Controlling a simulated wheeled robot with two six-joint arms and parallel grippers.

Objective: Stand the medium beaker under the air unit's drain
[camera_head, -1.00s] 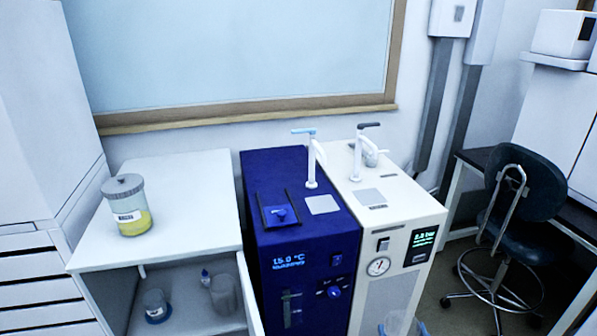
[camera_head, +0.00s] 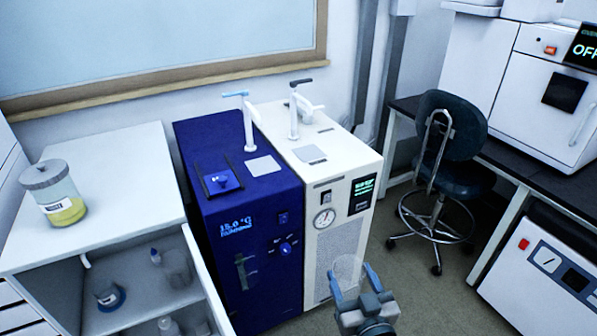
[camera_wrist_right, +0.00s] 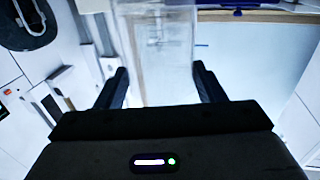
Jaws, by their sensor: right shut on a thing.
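My right gripper (camera_head: 354,280) is shut on a clear beaker (camera_head: 347,267), held in the air in front of the white air unit (camera_head: 329,188). The beaker also shows between the two dark fingers in the right wrist view (camera_wrist_right: 155,50); its size class cannot be told. The air unit has a round gauge (camera_head: 324,218) and a green-lit screen on its front. On its top are a white tap (camera_head: 294,112) with a dark lever and a grey square pad (camera_head: 310,154). I cannot tell for sure which part is the drain. My left gripper is out of view.
A blue chiller (camera_head: 245,230) with its own tap stands against the air unit's left. A white cabinet (camera_head: 125,165) with its door open holds glassware; a jar of yellow liquid (camera_head: 55,195) stands on top. A stool (camera_head: 445,150) is at the right. Floor in front is partly clear.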

